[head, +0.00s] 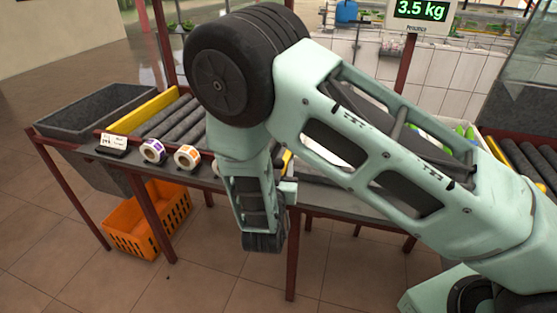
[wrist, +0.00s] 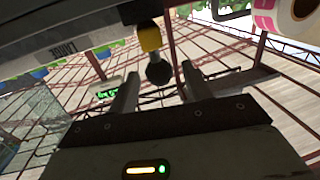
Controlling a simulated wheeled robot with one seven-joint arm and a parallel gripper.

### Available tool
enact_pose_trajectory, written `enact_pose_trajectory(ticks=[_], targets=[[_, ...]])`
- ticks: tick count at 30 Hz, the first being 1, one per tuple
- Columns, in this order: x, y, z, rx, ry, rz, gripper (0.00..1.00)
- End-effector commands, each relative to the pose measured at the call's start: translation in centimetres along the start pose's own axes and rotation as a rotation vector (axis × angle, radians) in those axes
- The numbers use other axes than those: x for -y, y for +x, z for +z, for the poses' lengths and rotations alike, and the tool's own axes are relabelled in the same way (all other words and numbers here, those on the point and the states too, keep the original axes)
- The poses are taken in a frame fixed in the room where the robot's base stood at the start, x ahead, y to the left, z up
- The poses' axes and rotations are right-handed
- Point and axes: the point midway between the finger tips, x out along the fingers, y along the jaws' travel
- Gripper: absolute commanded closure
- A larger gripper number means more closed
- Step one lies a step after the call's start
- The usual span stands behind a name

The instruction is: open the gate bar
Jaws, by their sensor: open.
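In the wrist view, a short yellow piece (wrist: 149,37) with a round black knob (wrist: 158,72) hangs from a dark edge. It looks like the gate bar's handle; the rest of the bar cannot be made out. My gripper (wrist: 160,70) is open, its two grey fingers on either side of the knob in the picture. A gap shows on both sides, and I cannot tell how deep the knob sits between them. In the head view my arm hides the gripper and most of this spot; only a small yellow bit (head: 287,159) shows beside my wrist.
A bench with rollers (head: 170,122) and a yellow rail (head: 140,112) stands at left, beside a grey bin (head: 95,108). Label rolls (head: 187,157) sit on its front edge. An orange crate (head: 148,222) is below. A scale display (head: 421,10) stands behind.

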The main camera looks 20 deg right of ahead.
Motion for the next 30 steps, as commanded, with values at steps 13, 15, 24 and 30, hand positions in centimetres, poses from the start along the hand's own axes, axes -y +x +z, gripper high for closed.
enact_pose_trajectory(ticks=[13,15,24,30], targets=[[0.0,1.8,0.0,0.0,0.0,0.0,0.51],[0.0,1.8,0.0,0.0,0.0,0.0,0.51],[0.0,1.8,-0.1,0.001,0.0,0.0,1.0],[0.0,1.9,-1.5,0.017,0.005,0.001,1.0]])
